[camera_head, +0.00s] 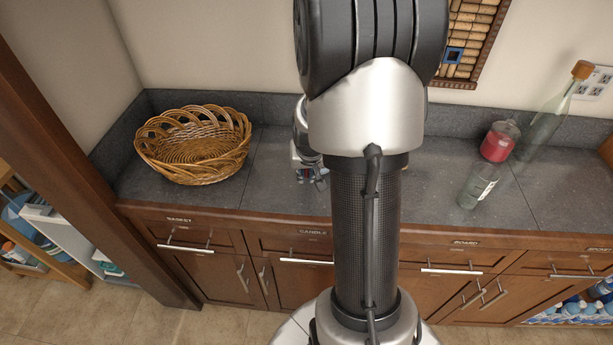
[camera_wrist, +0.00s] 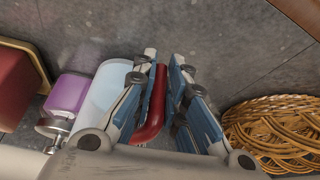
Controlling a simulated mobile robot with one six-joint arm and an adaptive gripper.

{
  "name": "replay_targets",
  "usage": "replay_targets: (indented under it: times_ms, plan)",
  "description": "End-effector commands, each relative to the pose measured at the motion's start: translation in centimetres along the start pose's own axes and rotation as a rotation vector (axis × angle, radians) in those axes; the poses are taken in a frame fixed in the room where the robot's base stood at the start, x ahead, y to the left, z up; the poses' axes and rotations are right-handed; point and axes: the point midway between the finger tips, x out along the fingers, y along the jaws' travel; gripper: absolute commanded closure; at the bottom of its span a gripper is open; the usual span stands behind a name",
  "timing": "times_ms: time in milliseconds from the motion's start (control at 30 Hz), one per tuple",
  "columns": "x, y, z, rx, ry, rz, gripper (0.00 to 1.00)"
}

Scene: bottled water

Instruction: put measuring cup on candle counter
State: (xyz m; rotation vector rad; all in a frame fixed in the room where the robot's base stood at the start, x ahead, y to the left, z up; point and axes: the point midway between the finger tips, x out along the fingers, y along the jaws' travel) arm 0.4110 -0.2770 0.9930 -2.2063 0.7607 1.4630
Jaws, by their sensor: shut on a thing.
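In the wrist view my gripper (camera_wrist: 164,62) is shut on a slim, curved red piece, apparently the handle of the measuring cup (camera_wrist: 154,112). The rest of the cup is hidden by the fingers and wrist. In the head view my gripper (camera_head: 312,178) is low over the dark candle counter (camera_head: 270,183), above the drawer labelled CANDLE. My column and arm hide the right part of that counter. I cannot tell whether the cup touches the surface.
A wicker basket (camera_head: 195,145) stands left of my gripper and shows in the wrist view (camera_wrist: 275,130). The wrist view also shows a pale cylinder (camera_wrist: 103,88), a purple jar (camera_wrist: 68,95) and a red box (camera_wrist: 15,85). Bottles (camera_head: 545,115) stand at the right.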

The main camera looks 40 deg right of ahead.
Motion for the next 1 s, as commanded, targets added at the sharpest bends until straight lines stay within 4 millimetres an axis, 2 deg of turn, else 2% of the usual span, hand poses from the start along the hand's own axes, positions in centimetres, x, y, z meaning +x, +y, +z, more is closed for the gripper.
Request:
replay_targets:
  times_ms: [33, 100, 467, 500, 700, 800, 1000]
  plan:
    - [0.88, 0.02, 0.35, 0.0, 0.0, 0.0, 1.0]
    - [1.2, 0.02, 0.43, 0.0, 0.002, 0.0, 1.0]
    - [1.48, 0.03, 0.51, 0.0, 0.003, 0.0, 1.0]
    - [1.39, 0.03, 0.55, 0.0, 0.001, 0.0, 0.85]
    - [1.35, 0.03, 0.53, 0.0, 0.001, 0.0, 0.72]
    - [1.35, 0.03, 0.52, 0.0, 0.001, 0.0, 0.67]
    - [1.35, 0.03, 0.53, 0.0, 0.001, 0.0, 0.67]
